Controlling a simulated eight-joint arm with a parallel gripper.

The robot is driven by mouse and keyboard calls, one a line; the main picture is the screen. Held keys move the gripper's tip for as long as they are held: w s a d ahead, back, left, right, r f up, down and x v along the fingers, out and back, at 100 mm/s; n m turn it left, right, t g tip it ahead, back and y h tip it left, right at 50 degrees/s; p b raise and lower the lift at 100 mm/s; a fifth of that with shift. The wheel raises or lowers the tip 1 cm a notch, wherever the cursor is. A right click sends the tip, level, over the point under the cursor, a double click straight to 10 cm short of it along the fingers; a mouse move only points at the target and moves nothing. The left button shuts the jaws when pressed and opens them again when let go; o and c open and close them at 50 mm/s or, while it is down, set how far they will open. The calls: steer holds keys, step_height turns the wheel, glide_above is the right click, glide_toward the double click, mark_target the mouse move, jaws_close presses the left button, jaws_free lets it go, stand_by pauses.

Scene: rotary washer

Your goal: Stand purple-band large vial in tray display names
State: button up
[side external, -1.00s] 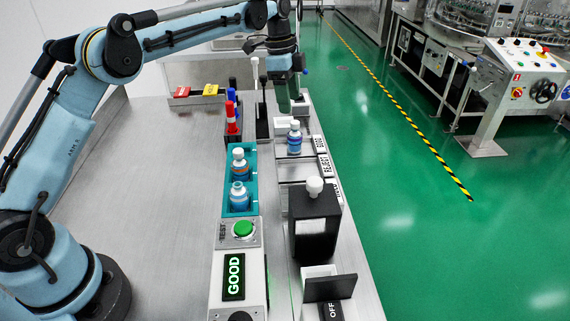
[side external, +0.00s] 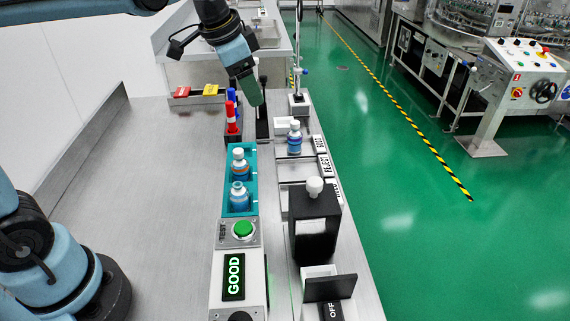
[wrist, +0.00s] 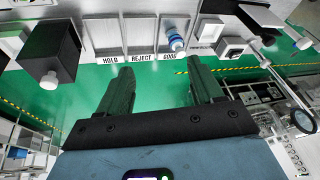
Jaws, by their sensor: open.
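The display (side external: 233,277) reads GOOD in green letters. The GOOD tray (wrist: 181,16) holds one white-capped vial with a blue label (wrist: 175,40), which also shows upright in the side view (side external: 294,138). Two more vials stand in the teal rack (side external: 226,182): a white-capped one with an orange and blue label (side external: 238,161) and a blue-labelled one (side external: 239,196). I cannot make out a purple band on any of them. My gripper (wrist: 160,72) is open and empty, its green fingers apart. In the side view it (side external: 254,100) hangs above the far end of the bench.
The REJECT tray (wrist: 141,35) and HOLD tray (wrist: 108,35) look empty. A black box with a white knob (side external: 315,225) stands in front of them. Red and blue markers (side external: 232,115) stand behind the rack. A green button (side external: 243,229) lies before the rack. The left tabletop is clear.

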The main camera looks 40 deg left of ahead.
steer(key=s+f+n+t, duration=0.3)
steer(key=s+f+n, duration=0.3)
steer(key=s, duration=0.7)
steer(key=shift+f+y, duration=0.3)
steer(key=shift+f, duration=0.55)
steer(key=shift+s+d, duration=0.1)
